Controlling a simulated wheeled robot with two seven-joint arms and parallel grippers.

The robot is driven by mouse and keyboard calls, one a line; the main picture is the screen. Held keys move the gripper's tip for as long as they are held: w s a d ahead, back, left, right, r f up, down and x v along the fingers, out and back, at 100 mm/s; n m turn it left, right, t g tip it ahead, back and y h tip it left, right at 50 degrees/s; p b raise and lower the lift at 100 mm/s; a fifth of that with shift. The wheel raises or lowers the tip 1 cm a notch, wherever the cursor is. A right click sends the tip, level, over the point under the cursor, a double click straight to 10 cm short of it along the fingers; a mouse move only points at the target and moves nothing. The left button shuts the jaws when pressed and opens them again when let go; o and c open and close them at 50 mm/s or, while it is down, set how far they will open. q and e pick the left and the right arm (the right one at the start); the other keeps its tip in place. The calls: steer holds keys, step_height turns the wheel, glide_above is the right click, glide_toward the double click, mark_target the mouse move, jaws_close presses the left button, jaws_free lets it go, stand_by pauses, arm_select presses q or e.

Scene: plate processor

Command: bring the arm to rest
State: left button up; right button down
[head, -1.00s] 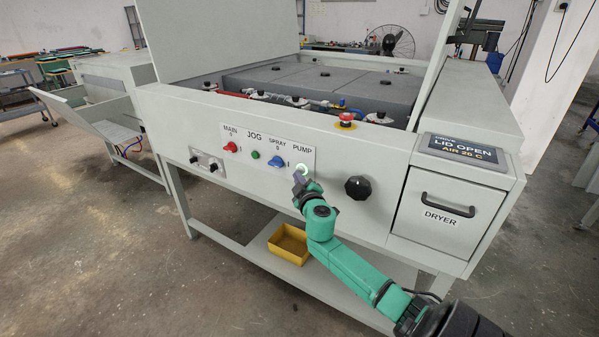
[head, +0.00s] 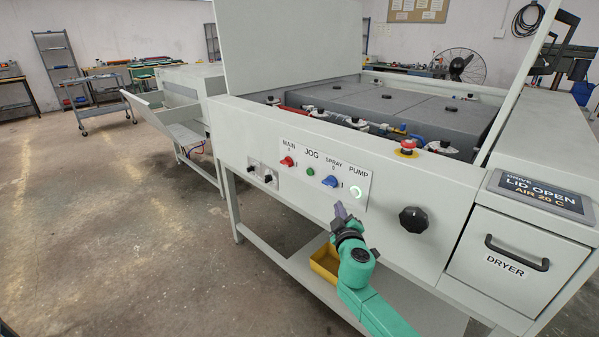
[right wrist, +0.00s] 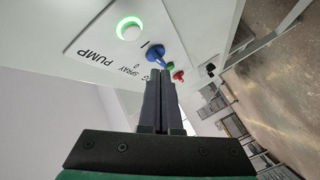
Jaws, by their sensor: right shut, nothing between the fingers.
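My right gripper (head: 341,210) is shut and empty in the head view, just below and left of the lit pump button (head: 356,192), apart from the panel (head: 322,171). Its green arm comes in from the bottom right. In the right wrist view, the shut fingers (right wrist: 161,72) point toward the panel, and the pump button (right wrist: 129,29) shows a green ring at upper left. The blue spray switch (head: 330,181) also shows in the right wrist view (right wrist: 156,54), near the fingertips. My left gripper is not in view.
The processor's lid stands open above its tank covers (head: 392,107). A black knob (head: 413,219) and the dryer drawer (head: 512,258) are on the right. A yellow bin (head: 325,263) sits on the lower shelf, partly behind my arm. Open floor (head: 110,240) lies to the left.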

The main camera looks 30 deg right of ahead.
steer(key=s+a+f+g+y+p, duration=0.1)
steer(key=s+a+f+g+y, duration=0.3)
steer(key=f, duration=0.8)
steer(key=s+d+f+g+h, duration=0.1)
steer(key=s+f+g, duration=0.1)
steer(key=s+f, duration=0.75)
steer(key=s+a+f+g+y+p, duration=0.1)
steer(key=s+a+f+g+y, duration=0.1)
steer(key=f, duration=1.2)
steer(key=s+a+f+g+y, duration=0.1)
steer(key=s+a+f+g, duration=0.1)
steer(key=s+f, duration=0.3)
steer(key=s+a+f+m+g+y, duration=0.1)
steer(key=s+a+f, duration=0.4)
steer(key=s, duration=0.9)
steer(key=s+a+f+g+y, duration=0.1)
steer(key=s+a+f+g, duration=0.2)
steer(key=s, duration=0.7)
step_height(320, 180, down, 2)
steer(key=shift+a+f+m, duration=0.2)
steer(key=shift+a+m, duration=0.1)
steer(key=shift+m, duration=0.1)
steer(key=shift+s, duration=0.15)
